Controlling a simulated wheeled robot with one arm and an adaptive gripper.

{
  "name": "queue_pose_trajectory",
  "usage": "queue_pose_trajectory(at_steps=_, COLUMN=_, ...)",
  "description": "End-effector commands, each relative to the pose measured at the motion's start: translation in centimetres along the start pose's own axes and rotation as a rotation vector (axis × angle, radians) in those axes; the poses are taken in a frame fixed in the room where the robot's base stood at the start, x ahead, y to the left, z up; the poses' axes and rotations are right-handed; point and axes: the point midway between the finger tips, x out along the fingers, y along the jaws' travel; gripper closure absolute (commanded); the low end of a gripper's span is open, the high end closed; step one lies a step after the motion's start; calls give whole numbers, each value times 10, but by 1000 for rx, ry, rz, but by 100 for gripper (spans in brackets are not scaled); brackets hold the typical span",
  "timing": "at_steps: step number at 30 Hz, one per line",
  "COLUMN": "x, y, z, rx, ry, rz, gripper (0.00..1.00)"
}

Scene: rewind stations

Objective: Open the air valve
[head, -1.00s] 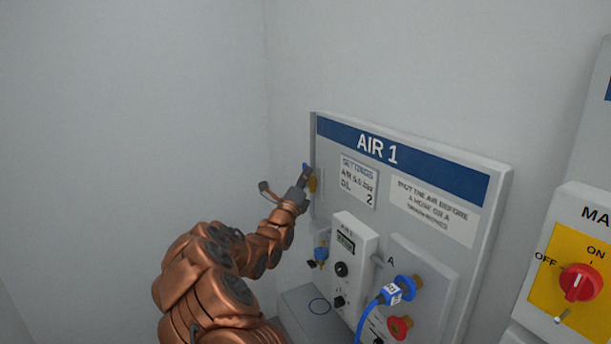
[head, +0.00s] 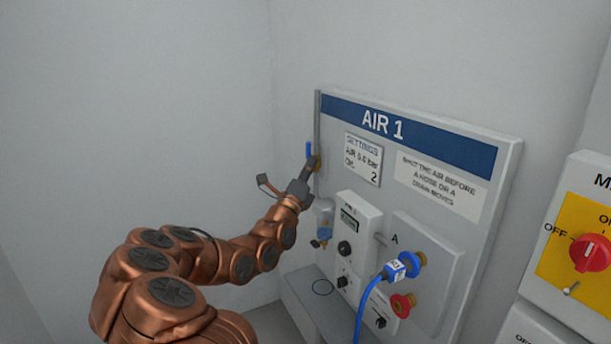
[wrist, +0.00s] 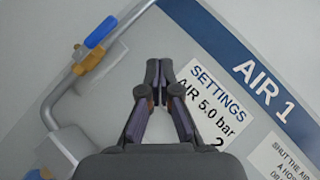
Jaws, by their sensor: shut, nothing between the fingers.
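The air valve (head: 318,163) sits on a grey vertical pipe at the left edge of the AIR 1 panel. Its blue handle (head: 309,150) looks in line with the pipe. The wrist view shows the brass valve body (wrist: 89,62) and the blue handle (wrist: 102,31) left of my fingers, the handle running along the pipe. My gripper (wrist: 158,68) is shut and empty, in front of the panel beside the settings label. In the head view my gripper (head: 310,168) overlaps the valve and partly hides it. In the wrist view a gap shows between fingers and handle.
The AIR 1 panel (head: 450,148) carries a settings label (head: 362,160), a small control box (head: 358,216), a blue hose connector (head: 405,266) and a red one (head: 403,305). A red rotary switch (head: 590,252) is at the right. The left wall side is free.

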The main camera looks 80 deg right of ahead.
Motion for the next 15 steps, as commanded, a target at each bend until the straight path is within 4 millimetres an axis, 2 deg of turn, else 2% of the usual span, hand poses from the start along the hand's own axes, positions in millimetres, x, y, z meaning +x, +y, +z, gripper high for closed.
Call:
queue_pose_trajectory(at_steps=6, x=-22, y=-11, z=4, rx=0, ry=-2, rz=0, gripper=100)
queue_pose_trajectory(at_steps=15, x=-33, y=-19, z=8, rx=4, ry=-3, rz=-1, gripper=100)
